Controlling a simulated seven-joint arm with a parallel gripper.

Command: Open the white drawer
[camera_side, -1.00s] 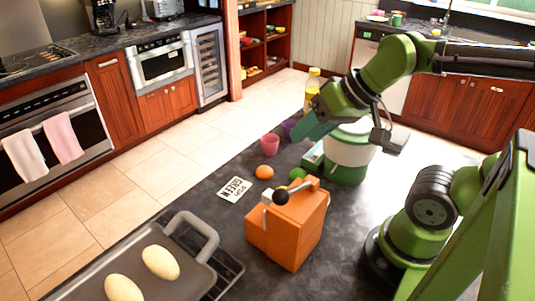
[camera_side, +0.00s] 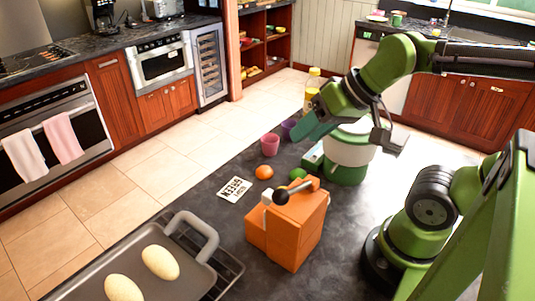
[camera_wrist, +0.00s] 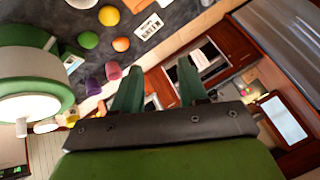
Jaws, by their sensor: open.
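A pale-fronted built-in microwave drawer (camera_side: 160,62) with a dark window sits under the far counter, upper left in the side view. Its front looks shut. I see no other plainly white drawer. My gripper (camera_side: 312,128) is open and empty, raised above the dark table. In the wrist view its two green fingers (camera_wrist: 158,75) stand apart with nothing between them. It is far from the microwave drawer and touches nothing that I can see.
On the dark table are an orange block with a black-knobbed lever (camera_side: 290,230), an orange ball (camera_side: 264,172), a pink cup (camera_side: 270,145), a white-green canister (camera_side: 347,152), a yellow bottle (camera_side: 312,88) and a tray (camera_side: 192,246) with two pale oval items. Tiled floor separates table and cabinets.

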